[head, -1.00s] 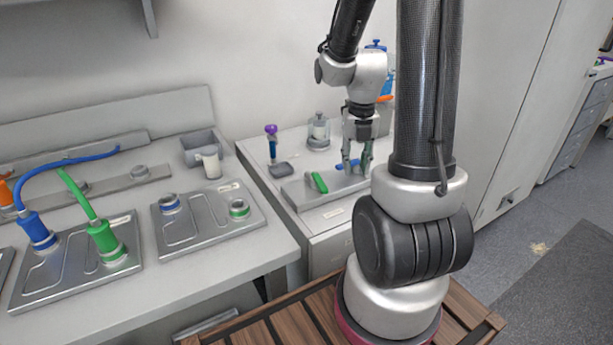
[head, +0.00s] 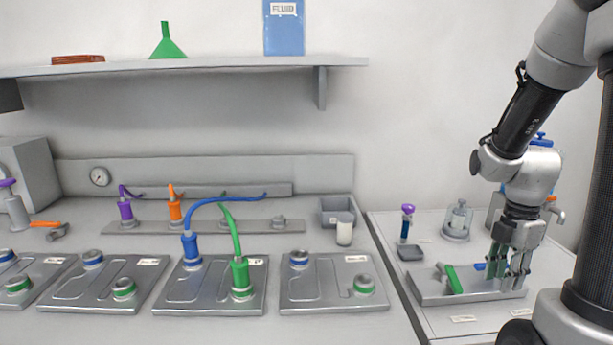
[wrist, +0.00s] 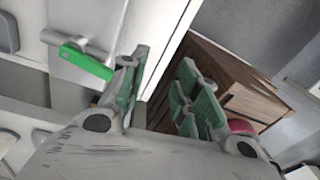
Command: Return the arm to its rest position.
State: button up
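My gripper (head: 510,268) hangs at the right of the head view, fingers pointing down, above or just in front of the grey tray on the right-hand bench. In the wrist view its green-padded fingers (wrist: 160,100) stand apart with nothing between them, so it is open and empty. My arm reaches up and to the right from it, bent, and leaves the frame at the top right. Whether the fingertips touch the tray is hard to tell.
The grey tray (head: 428,289) bears a green-handled tool (head: 454,279). Metal plates with hoses, one blue hose plug (head: 191,247), fill the left bench. A shelf (head: 200,65) hangs above.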

jog(key=s+a+r+m+t, duration=0.2)
jog(key=s+a+r+m, duration=0.2)
jog(key=r+m, duration=0.4)
jog(key=s+a+r+m+t, duration=0.3)
jog(key=s+a+r+m, duration=0.1)
jog(key=r+m, duration=0.5)
jog(key=a+m, duration=0.1)
jog(key=m, duration=0.1)
jog(key=shift+s+m, duration=0.3)
jog(key=shift+s, duration=0.05)
jog(key=shift+r, duration=0.1)
